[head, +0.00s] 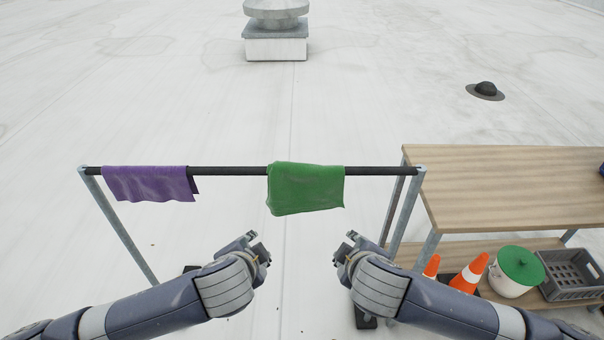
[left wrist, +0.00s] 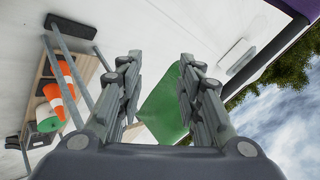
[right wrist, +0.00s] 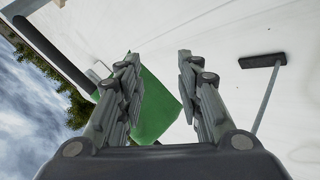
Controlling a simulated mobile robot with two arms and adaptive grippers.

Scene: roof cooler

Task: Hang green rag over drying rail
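The green rag (head: 306,189) hangs over the dark bar of the drying rail (head: 232,170), right of the bar's middle. Its front flap hangs below the bar. My left gripper (head: 262,246) is below and left of the rag, apart from it. In the left wrist view its fingers (left wrist: 158,75) are spread, with the green rag (left wrist: 166,108) beyond them. My right gripper (head: 343,246) is below and right of the rag, also apart. In the right wrist view its fingers (right wrist: 157,70) are spread and empty, with the rag (right wrist: 155,105) beyond.
A purple rag (head: 150,183) hangs at the rail's left end. A wooden table (head: 510,185) stands right of the rail. Its lower shelf holds orange cones (head: 470,272), a white bucket with green lid (head: 518,270) and a grey crate (head: 570,274). A roof vent (head: 276,45) stands behind.

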